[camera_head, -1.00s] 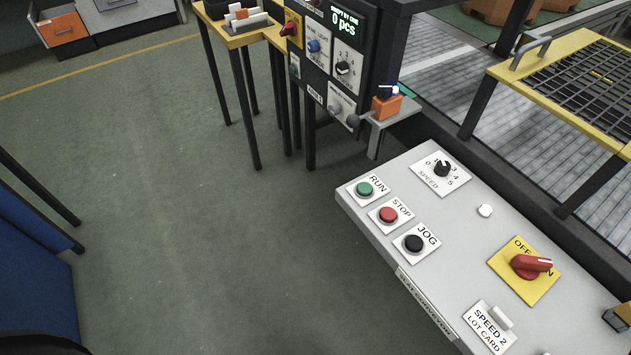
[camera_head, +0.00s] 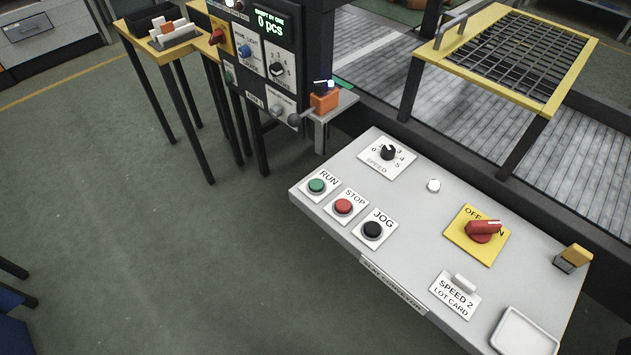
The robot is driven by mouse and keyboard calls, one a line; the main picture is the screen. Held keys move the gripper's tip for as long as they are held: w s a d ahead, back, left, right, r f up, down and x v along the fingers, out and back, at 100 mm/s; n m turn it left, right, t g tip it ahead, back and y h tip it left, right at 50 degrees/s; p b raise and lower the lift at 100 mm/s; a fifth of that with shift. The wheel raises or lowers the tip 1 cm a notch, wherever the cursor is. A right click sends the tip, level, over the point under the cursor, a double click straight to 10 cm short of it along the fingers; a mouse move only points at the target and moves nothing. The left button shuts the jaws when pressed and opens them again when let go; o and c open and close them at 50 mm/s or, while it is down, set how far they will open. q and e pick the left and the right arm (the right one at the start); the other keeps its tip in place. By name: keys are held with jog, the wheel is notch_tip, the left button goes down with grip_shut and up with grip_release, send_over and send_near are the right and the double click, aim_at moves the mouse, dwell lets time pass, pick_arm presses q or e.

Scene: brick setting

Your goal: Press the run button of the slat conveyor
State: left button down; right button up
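The slat conveyor's control panel (camera_head: 400,215) is a light grey box with a sloping top, right of centre. The green run button (camera_head: 317,186) sits near its left corner, under the label RUN. The red stop button (camera_head: 343,206) and the black jog button (camera_head: 373,230) follow in a row to its right. A black speed knob (camera_head: 388,152) is behind them. A red rotary switch (camera_head: 482,230) sits on a yellow OFF/ON plate. Neither of my grippers is in view, and nothing covers the run button.
A dark cabinet with a display (camera_head: 270,22) and an orange block (camera_head: 324,100) on a small shelf stand behind the panel. A yellow-framed grille (camera_head: 440,48) stands at the back right. A white tray (camera_head: 497,335) is at the panel's front right. Green floor (camera_head: 150,240) is open at left.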

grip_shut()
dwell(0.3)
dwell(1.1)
